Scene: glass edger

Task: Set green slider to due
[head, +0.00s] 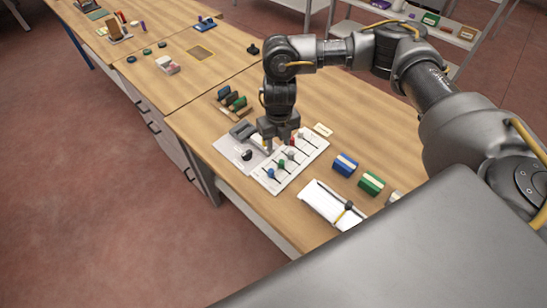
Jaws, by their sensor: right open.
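A white slider board (292,176) lies on the wooden bench, with several coloured knobs on parallel slots. The green slider (281,164) sits toward the board's left side, between a blue knob (271,173) and a pale grey knob (290,154). A red knob (292,142) is farther back. Any markings along the slots are too small to read. My right gripper (268,146) points down over the board's far left part, behind the green slider and apart from it. It is open and appears empty; its fingertips are small and partly hidden. My left gripper is out of view.
A grey plate with a dark knob (247,155) lies left of the board. A wooden rack (222,111) with dark and green pieces stands behind. Blue (345,164) and green (371,183) blocks and a white pad (325,206) lie to the right.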

